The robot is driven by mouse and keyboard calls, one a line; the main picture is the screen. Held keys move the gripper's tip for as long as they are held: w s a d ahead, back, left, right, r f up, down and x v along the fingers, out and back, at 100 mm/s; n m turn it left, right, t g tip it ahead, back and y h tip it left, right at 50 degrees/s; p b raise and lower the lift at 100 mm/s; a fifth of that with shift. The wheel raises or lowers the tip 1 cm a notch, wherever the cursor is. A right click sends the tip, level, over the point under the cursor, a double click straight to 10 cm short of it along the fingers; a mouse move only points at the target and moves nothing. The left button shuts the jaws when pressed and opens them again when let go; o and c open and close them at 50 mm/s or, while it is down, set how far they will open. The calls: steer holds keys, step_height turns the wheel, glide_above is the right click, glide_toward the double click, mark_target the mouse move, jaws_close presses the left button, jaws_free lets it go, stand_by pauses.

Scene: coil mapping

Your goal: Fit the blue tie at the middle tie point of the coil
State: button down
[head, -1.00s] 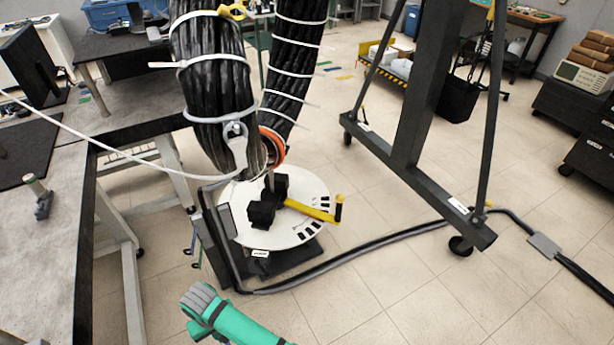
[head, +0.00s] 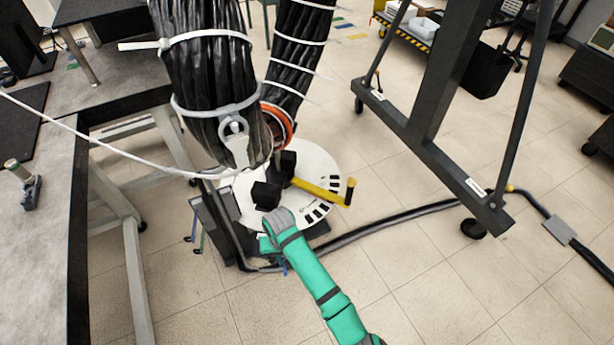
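The coil (head: 205,75) is a thick black bundle hanging in a loop at the upper middle, banded by several white ties. A pale clamp-like fitting (head: 234,135) sits at its lower left end, and an orange ring (head: 278,122) shows beside it. My teal arm reaches up from the lower right to below the coil. My gripper (head: 266,244) is at its far end, small and partly hidden, apart from the coil; its fingers cannot be made out. A small blue bit (head: 284,267) shows just under my wrist; I cannot tell whether it is the blue tie.
A round white plate (head: 318,165) with black blocks and a yellow handle (head: 322,191) stands below the coil. Thin coloured strips (head: 195,241) hang at its left. A workbench (head: 35,240) is at left, a dark frame (head: 430,110) at right. A cable crosses the floor.

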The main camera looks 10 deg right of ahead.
steer(key=w+a+r+t+y, duration=0.1)
steer(key=w+a+r+y, duration=0.35)
steer(key=a+r, duration=0.5)
step_height(320, 180, up, 10)
steer(key=w+a+m+t+y, duration=0.1)
steer(key=w+a+t+y, duration=0.15)
steer(key=y, duration=0.25)
steer(key=s+d+r+m+t+y, duration=0.2)
steer(key=d+r+m+t, duration=0.1)
steer(key=d+r+t, duration=0.45)
steer(key=s+d+r+m+t+y, duration=0.25)
steer(key=d+r+t, duration=0.35)
steer(key=d+r, duration=0.3)
steer(key=x, duration=0.5)
steer(key=shift+s, duration=0.1)
steer(key=shift+a+f, duration=0.1)
steer(key=shift+a, duration=0.2)
steer(key=shift+d, duration=0.1)
